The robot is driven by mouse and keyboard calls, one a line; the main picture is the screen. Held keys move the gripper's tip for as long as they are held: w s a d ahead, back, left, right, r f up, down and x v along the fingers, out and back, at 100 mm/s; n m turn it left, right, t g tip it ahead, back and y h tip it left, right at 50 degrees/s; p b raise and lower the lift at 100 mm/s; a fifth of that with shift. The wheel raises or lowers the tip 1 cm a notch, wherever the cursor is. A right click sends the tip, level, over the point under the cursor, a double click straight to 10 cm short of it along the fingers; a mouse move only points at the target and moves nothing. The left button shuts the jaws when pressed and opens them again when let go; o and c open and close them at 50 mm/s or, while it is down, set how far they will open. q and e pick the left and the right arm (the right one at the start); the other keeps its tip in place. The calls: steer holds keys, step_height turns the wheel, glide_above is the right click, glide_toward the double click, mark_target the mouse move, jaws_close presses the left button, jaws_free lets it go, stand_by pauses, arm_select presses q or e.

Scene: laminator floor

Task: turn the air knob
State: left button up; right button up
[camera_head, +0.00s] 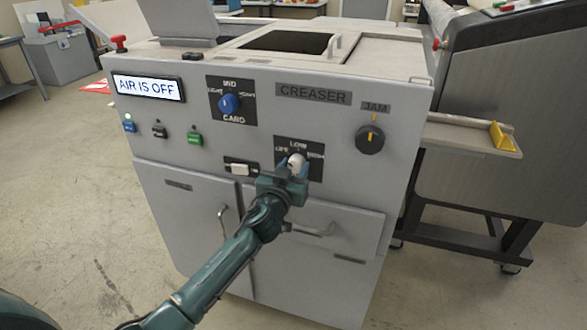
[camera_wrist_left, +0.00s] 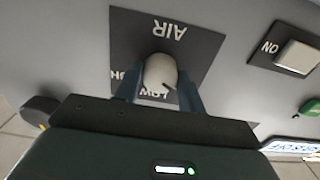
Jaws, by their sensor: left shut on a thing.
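The air knob (camera_head: 296,160) is a pale round knob on a dark square plate on the front of the grey creaser machine. In the left wrist view the air knob (camera_wrist_left: 160,72) sits on the plate marked AIR, with LOW lettering below it. My left gripper (camera_head: 292,170) reaches up from below, and in the wrist view its two fingers (camera_wrist_left: 160,90) stand on either side of the knob, shut on it. The fingers and palm hide part of the plate. The display (camera_head: 148,87) reads AIR IS OFF. My right gripper is not in view.
A white rocker switch (camera_head: 239,169) is just left of the knob. A blue card knob (camera_head: 229,103) and a black jam knob (camera_head: 370,138) are higher on the panel. A side tray (camera_head: 470,135) stands at right.

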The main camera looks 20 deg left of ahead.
arm_select(q)
steer(key=shift+m, duration=0.3)
steer(key=m, duration=0.5)
steer(key=shift+m, duration=0.3)
steer(key=m, duration=0.3)
steer(key=shift+m, duration=1.2)
steer(key=o, duration=1)
steer(key=shift+c, duration=0.2)
